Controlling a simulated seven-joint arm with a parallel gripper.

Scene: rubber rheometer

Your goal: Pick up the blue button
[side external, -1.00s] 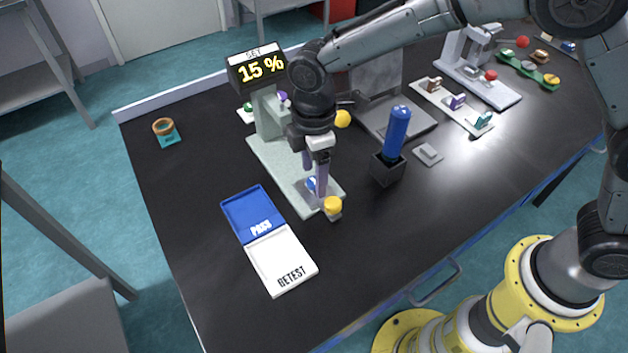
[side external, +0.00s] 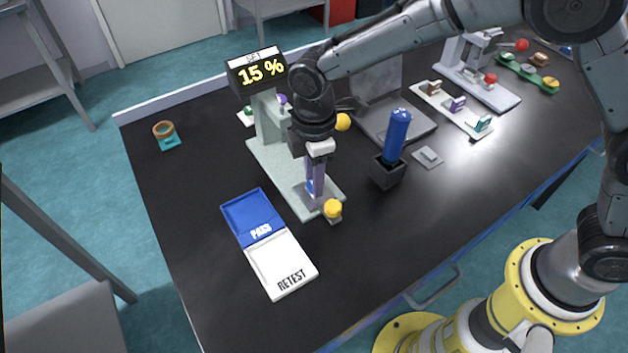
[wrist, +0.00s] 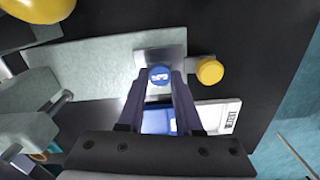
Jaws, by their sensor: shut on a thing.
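The blue button (wrist: 159,75) shows in the wrist view as a round blue disc with a white mark, between my gripper's fingertips. In the side external view only a sliver of the blue button (side external: 310,186) shows beside the purple fingers. It is at the metal plate on the front end of the pale green base (side external: 270,165). My gripper (side external: 315,192) points down and is shut on the blue button; in the wrist view the fingertips (wrist: 160,80) flank it. I cannot tell whether the button is clear of the plate.
A yellow knob (side external: 333,208) stands right beside the plate. The blue PASS and white RETEST tray (side external: 284,262) lies in front. A blue cylinder in a black holder (side external: 388,170) stands to the right. A display reading 15 % (side external: 258,70) rises behind. The table's front left is clear.

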